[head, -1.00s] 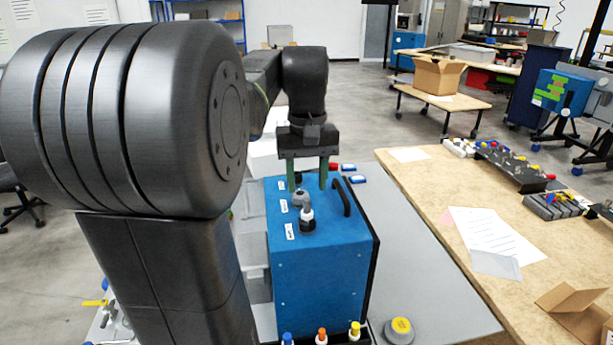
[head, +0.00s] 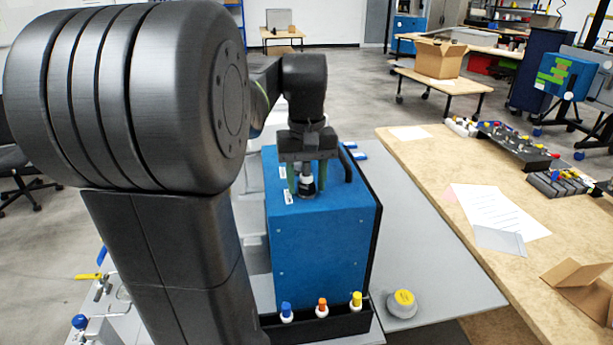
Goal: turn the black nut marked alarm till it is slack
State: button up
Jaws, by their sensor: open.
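The blue analyser box (head: 320,250) stands on a grey table, with fittings and small white labels on its top. My gripper (head: 307,190) points down over the box top. Its two green fingers are apart, one on each side of a fitting (head: 307,184) with a dark base and a white upper part. I cannot tell whether the fingers touch it. The label wording is too small to read, so I cannot confirm that this is the nut marked alarm. The other fittings on the top are largely hidden behind my gripper.
A black handle (head: 346,165) rises at the box top's right edge, close to my gripper. A black rack (head: 345,322) with blue, orange and yellow capped bottles stands before the box. A grey round piece with a yellow top (head: 402,303) sits to its right.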

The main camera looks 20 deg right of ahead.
jog(key=c, duration=0.9)
jog(key=n+p, duration=0.2)
jog(key=n, duration=0.2)
jog(key=shift+r+n, duration=0.15)
jog(key=shift+n, duration=0.15)
jog(key=n+p, duration=0.1)
jog(key=n, duration=0.4)
jog(key=shift+p, duration=0.4)
jog(key=n+p, duration=0.1)
jog(key=n, duration=0.3)
jog(key=n+p, duration=0.1)
jog(key=n, duration=0.2)
jog(key=shift+n, duration=0.3)
jog(key=n+p, duration=0.1)
jog(key=n, duration=0.3)
jog(key=shift+s+f+n, duration=0.1)
jog(key=shift+f+n, duration=0.1)
jog(key=shift+n, duration=1.2)
